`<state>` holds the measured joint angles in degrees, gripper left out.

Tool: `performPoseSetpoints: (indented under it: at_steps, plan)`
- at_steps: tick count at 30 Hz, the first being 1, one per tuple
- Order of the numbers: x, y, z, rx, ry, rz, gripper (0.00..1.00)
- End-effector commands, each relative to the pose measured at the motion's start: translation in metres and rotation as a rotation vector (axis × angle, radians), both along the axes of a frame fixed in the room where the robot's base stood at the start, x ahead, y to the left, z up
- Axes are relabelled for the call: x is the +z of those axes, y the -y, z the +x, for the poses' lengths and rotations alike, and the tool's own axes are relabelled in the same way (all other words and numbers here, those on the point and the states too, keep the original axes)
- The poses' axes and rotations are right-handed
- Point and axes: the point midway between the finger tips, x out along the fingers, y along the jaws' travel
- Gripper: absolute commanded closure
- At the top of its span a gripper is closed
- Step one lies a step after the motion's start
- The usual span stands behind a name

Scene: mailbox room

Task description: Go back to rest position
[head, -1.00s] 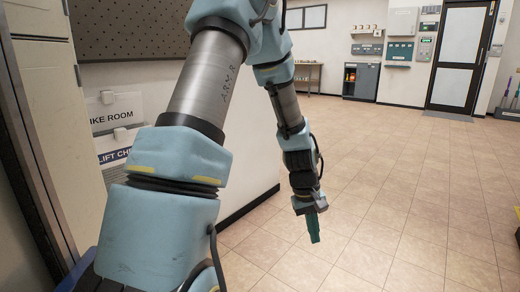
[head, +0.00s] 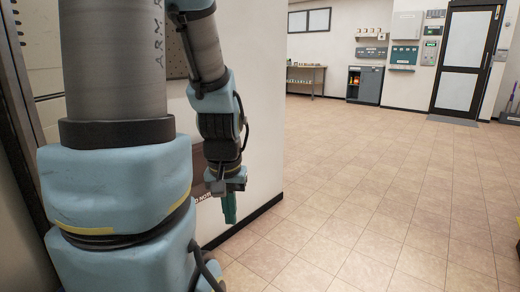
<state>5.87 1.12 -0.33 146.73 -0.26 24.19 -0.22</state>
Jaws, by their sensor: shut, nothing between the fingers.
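My gripper (head: 230,207) hangs at the end of my arm, left of the picture's middle, with its green fingers pointing down. The fingers are together with nothing between them. It is in front of the lower part of a white wall (head: 262,110), near the wall's corner. My own arm fills much of the left side and hides part of the wall behind it.
A wide tiled floor (head: 370,190) lies clear to the right. At the back are a grey cabinet (head: 365,84), a table (head: 306,78), wall boxes (head: 405,55) and a dark-framed door (head: 465,60). A metal frame edge stands close at far left.

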Motion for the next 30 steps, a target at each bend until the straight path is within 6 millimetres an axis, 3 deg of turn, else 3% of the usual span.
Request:
performPoseSetpoints:
  at_steps: [1,21,25,30]
  plan:
    - [0.028,0.0,0.0,0.0,0.0,0.0,1.0]
    - [0.239,0.0,0.0,0.001,0.0,0.0,1.0]
    - [0.267,0.0,0.0,0.0,0.0,0.0,1.0]
    - [0.283,0.0,0.0,0.001,0.0,0.0,1.0]
